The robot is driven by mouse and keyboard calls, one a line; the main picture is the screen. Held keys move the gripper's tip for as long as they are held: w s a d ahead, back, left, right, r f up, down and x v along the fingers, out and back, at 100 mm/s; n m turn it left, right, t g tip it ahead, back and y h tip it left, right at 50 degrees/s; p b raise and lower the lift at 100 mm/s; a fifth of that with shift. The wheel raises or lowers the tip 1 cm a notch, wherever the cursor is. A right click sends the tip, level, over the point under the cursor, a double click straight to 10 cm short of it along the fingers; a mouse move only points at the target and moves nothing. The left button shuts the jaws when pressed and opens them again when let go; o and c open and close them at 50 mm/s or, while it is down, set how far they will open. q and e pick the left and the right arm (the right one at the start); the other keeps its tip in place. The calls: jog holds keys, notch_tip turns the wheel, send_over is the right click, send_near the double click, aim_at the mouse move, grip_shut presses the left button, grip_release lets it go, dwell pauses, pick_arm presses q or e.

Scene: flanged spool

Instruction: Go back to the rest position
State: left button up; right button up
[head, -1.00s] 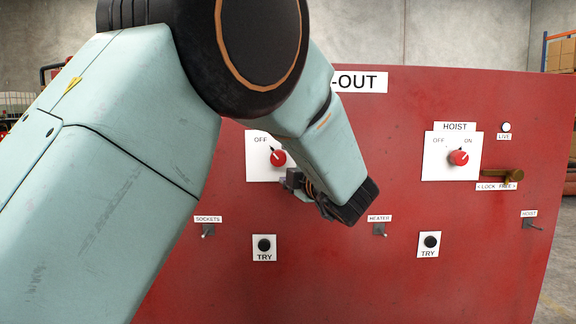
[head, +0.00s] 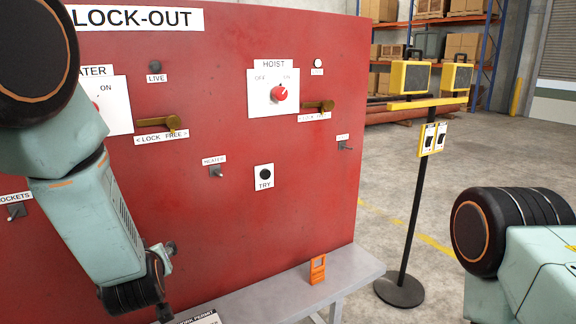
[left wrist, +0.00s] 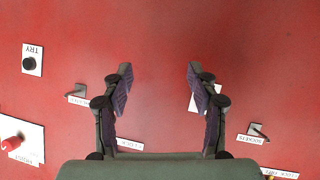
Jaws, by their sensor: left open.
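My left gripper (head: 167,280) is in front of the red lock-out board (head: 225,120), low at the left of the head view. In the left wrist view my left gripper (left wrist: 158,75) has its two fingers well apart with nothing between them, only red board behind. Most of it is hidden behind my wrist in the head view. My right arm shows at the lower right of the head view; its gripper is out of the picture.
The board carries a hoist switch (head: 278,93), brass lock levers (head: 318,106) and a TRY button (head: 264,174). An orange tag (head: 317,269) stands on a grey shelf (head: 290,297). A black stand (head: 414,210) with yellow lamps is right of the board, with open floor around it.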

pick_arm(q)
jog(key=s+d+f+m+g+h+b, duration=0.1)
jog(key=s+d+f+m+g+h, duration=0.2)
jog(key=s+f, duration=0.9)
jog(key=s+d+f+m+g+h, duration=0.15)
jog(key=s+f+m+g, duration=0.3)
jog(key=s+f, duration=0.75)
jog(key=s+f+g, duration=0.2)
jog(key=s, duration=0.6)
jog(key=s+d+f+g+b, duration=0.1)
jog(key=s+f+g, duration=0.1)
jog(key=s, duration=0.6)
jog(key=shift+f, duration=0.6)
